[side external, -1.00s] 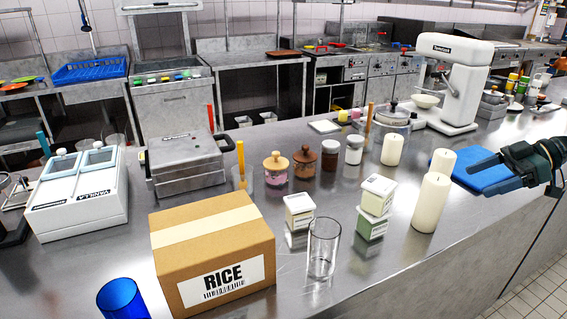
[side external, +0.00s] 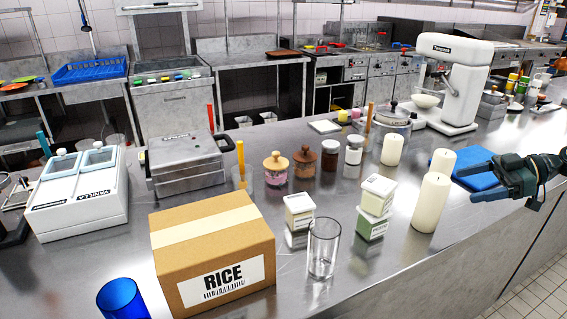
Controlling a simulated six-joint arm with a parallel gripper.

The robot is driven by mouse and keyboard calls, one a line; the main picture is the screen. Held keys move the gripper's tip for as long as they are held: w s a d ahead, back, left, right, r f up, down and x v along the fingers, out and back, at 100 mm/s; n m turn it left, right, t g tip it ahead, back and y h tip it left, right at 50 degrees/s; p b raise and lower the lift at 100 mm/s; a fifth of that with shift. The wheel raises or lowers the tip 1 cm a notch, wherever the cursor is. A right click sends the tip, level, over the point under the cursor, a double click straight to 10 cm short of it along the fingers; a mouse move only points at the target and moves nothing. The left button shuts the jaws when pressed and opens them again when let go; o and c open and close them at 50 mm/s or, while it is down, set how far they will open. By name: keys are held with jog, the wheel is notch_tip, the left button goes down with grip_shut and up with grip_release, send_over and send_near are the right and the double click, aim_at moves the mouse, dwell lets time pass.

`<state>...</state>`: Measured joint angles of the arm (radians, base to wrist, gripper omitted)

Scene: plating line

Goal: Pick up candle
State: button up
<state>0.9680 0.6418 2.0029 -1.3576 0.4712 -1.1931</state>
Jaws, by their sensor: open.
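Three cream pillar candles stand upright on the steel counter. The tall front candle (side external: 430,203) is nearest my gripper. A second candle (side external: 441,161) stands just behind it, partly hidden by it. A third candle (side external: 392,150) stands further back to the left. My gripper (side external: 464,184) is at the right, open and empty, with its fingers pointing left toward the candles. It is to the right of the front candle and apart from it in the picture.
A blue board (side external: 478,176) lies partly behind my gripper. Two stacked small boxes (side external: 375,208) and a clear glass (side external: 323,248) stand left of the front candle. A cardboard rice box (side external: 212,250) is further left. A white stand mixer (side external: 450,80) is behind.

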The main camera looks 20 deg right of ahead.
aim_at(435, 190)
jog(key=shift+x, duration=2)
jog(key=shift+a+f, duration=0.1)
jog(key=shift+w+x, duration=0.2)
jog(key=shift+x, duration=2.3)
jog(key=shift+c, duration=0.2)
jog(key=c, duration=1.3)
notch_tip(435, 190, up, 20)
jog(key=shift+r, duration=0.1)
